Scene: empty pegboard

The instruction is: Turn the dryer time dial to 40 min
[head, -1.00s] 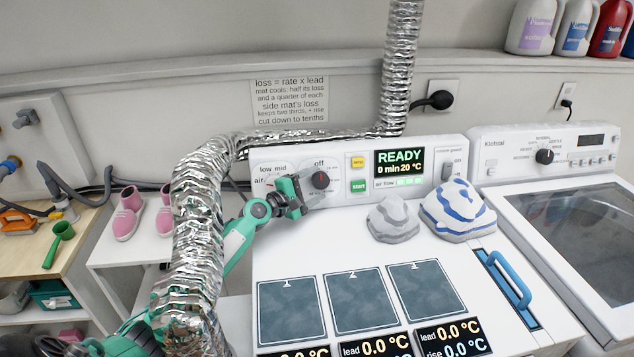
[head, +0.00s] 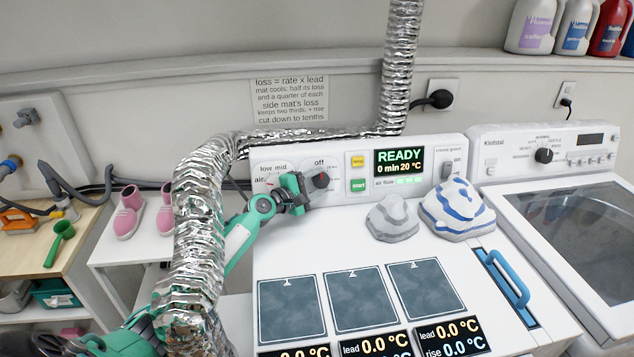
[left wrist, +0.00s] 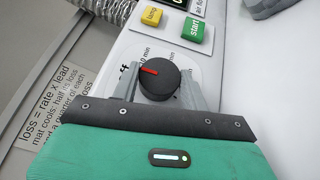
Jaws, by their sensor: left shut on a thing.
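The time dial (head: 320,181) is a dark round knob on the dryer's white panel, below the word "off". In the left wrist view the dial (left wrist: 158,82) has a red pointer mark aimed to the left, on the side of the partly hidden "off" label. My left gripper (head: 310,186) is shut on the dial, one grey finger on each side in the left wrist view (left wrist: 158,88). The dryer display (head: 400,162) reads READY, 0 min, 20 °C. Much of the dial's scale is hidden by the fingers. My right gripper is not in view.
A yellow lamp button (head: 358,161) and a green start button (head: 358,185) sit right of the dial. Two cloth piles (head: 456,208) lie on the dryer top. A silver duct (head: 200,230) stands beside my left arm. Another dial, low/mid, is partly hidden by my arm.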

